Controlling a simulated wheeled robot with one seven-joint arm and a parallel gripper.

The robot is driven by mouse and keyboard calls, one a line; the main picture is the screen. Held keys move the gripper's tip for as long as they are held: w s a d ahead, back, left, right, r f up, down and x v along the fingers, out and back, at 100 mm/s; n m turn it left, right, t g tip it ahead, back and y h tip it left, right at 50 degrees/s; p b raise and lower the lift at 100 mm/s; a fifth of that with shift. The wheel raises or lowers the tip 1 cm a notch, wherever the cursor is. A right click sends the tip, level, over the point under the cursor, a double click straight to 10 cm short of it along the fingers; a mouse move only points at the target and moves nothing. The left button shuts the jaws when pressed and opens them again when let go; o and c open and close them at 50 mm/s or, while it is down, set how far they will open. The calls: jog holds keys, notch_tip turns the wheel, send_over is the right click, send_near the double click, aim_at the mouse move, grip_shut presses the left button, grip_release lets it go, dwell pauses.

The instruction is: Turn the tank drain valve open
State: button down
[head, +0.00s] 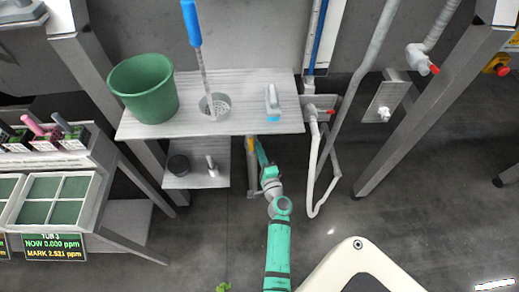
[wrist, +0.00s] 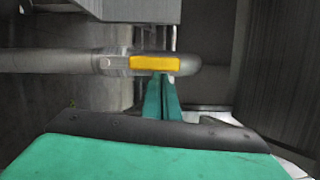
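The drain valve's yellow handle (wrist: 155,63) lies lengthwise along a grey horizontal pipe (wrist: 70,60) in the wrist view. In the head view a small yellow piece (head: 250,145) shows just under the shelf's front edge, by a vertical pipe. My gripper (wrist: 162,82) has its two teal fingers together, with no clear gap between them. The fingertips end just below the yellow handle in the picture; whether they touch it I cannot tell. Nothing shows between the fingers. In the head view my gripper (head: 260,153) is beside the yellow piece, partly hidden by the shelf.
A grey shelf (head: 270,127) above my gripper carries a green bucket (head: 146,92), a strainer cup (head: 222,106) and a brush (head: 272,100). Pipes with a red-handled valve (head: 312,108) stand to the right. A lower shelf (head: 195,180) is at left. The floor in front is mostly clear.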

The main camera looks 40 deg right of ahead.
jog(key=s+a, duration=0.1)
jog(key=s, duration=1)
jog(key=shift+s+a, duration=0.2)
jog(key=shift+s, duration=0.1)
